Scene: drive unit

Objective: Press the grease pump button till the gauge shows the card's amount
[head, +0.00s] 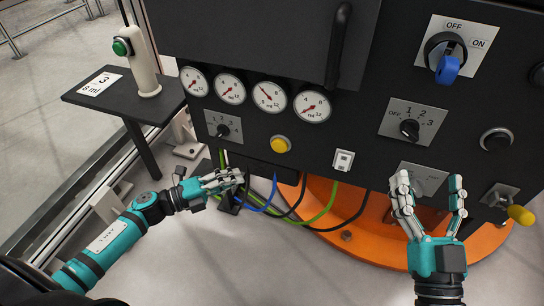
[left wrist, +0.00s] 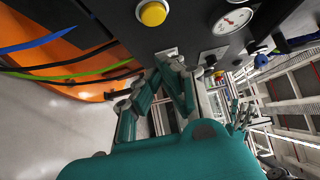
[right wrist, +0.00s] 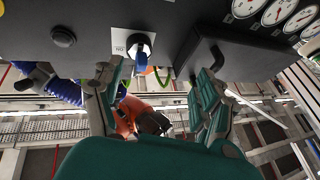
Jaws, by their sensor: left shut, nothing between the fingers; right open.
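The card (head: 100,84) on the small side table reads 3 and 8 ml. A white post (head: 143,65) beside it carries a green button (head: 121,47). Several round white gauges (head: 269,97) sit in a row on the dark panel, marked ml; their needles are too small to read exactly. Below them are a selector knob (head: 223,129) and a yellow button (head: 281,145), also in the left wrist view (left wrist: 152,13). I cannot tell which button is the grease pump's. My left gripper (head: 238,178) is shut and empty, below the selector. My right gripper (head: 430,190) is open and empty at the lower right.
The side table (head: 148,121) stands left of the panel. A black handle (head: 338,45) juts out above the gauges. To the right are a blue OFF/ON switch (head: 446,65), a numbered knob (head: 410,129) and a yellow lever (head: 520,214). Cables (head: 327,212) hang below over an orange base (head: 370,244).

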